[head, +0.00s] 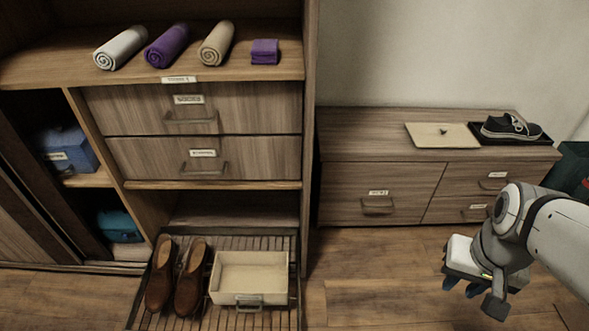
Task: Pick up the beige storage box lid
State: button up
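The beige storage box lid (442,135) lies flat on top of the low wooden dresser (365,130) at the right, with a small dark handle near its middle. An open beige box (250,277) stands on the pulled-out slatted rack at the bottom of the wardrobe. My gripper (470,286) is at the lower right, in front of the dresser and well below and apart from the lid. Its fingers point down and are partly hidden, so I cannot tell whether they are open.
A dark sneaker (510,127) sits on a black tray (540,139) just right of the lid. Brown shoes (190,278) stand beside the box on the rack (150,318). Rolled towels (167,46) lie on the wardrobe shelf. The dresser top left of the lid is clear.

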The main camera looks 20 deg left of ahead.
aim_at(425, 135)
jog(key=k, duration=0.35)
jog(key=z, duration=1.85)
jog(key=i, duration=1.1)
jog(key=u, duration=4.05)
jog(key=i, duration=0.8)
jog(key=u, duration=0.05)
